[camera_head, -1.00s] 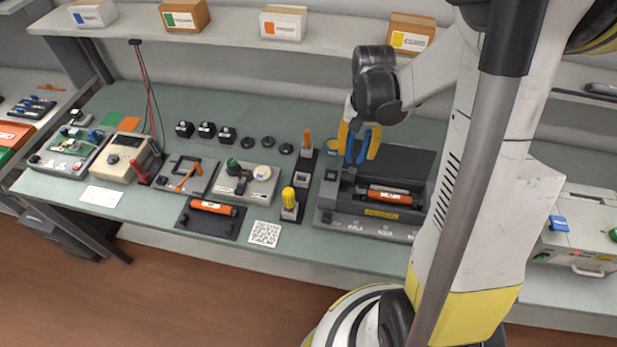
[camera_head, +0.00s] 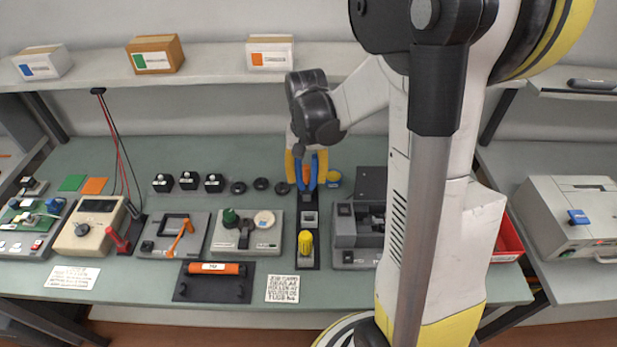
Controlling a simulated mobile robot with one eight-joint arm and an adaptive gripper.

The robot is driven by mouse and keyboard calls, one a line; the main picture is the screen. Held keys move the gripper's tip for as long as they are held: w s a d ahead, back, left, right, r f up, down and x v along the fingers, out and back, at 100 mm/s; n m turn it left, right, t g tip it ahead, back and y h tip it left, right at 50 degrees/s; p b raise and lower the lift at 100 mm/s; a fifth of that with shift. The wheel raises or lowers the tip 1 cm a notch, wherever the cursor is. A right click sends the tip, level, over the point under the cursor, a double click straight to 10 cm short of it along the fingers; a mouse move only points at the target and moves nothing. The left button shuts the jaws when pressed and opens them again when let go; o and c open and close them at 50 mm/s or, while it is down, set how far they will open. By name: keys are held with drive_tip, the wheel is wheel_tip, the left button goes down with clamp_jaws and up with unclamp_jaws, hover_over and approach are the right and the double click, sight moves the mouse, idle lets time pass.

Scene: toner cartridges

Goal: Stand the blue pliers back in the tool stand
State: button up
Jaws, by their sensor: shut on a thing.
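The blue pliers (camera_head: 313,172) are held in my gripper (camera_head: 306,168), whose yellow fingers are shut on them. They hang with the blue handles pointing down, and their upper part is hidden in the gripper. The tool stand (camera_head: 309,264) is a narrow black strip with grey sockets. Its middle socket (camera_head: 310,218) looks empty. A yellow-handled tool (camera_head: 305,243) stands in the front socket. An orange-handled tool (camera_head: 306,172) at the back is mostly hidden behind the pliers. The pliers appear over the rear part of the stand; I cannot tell their exact height.
A grey unit with a black knob and green knob (camera_head: 231,240) sits left of the stand. A grey printer-like device (camera_head: 350,256) is close on the right, partly behind my arm. An orange cartridge (camera_head: 214,268) lies on a black mat at front left. A shelf (camera_head: 200,82) runs above the bench.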

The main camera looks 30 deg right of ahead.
sight(309, 201)
drive_tip(key=shift+s+d+f, duration=0.25)
drive_tip(key=shift+f, duration=0.05)
drive_tip(key=shift+s+d+f+b, duration=0.1)
drive_tip(key=shift+f+b, duration=0.3)
drive_tip(key=shift+b, duration=0.1)
drive_tip(key=shift+f+b, duration=1.5)
drive_tip(key=shift+f, duration=0.7)
drive_tip(key=shift+f, duration=0.15)
drive_tip(key=shift+f+b, duration=1.5)
drive_tip(key=shift+b, duration=0.05)
drive_tip(key=shift+f+b, duration=0.8)
drive_tip(key=shift+f, duration=0.1)
drive_tip(key=o, duration=1.4)
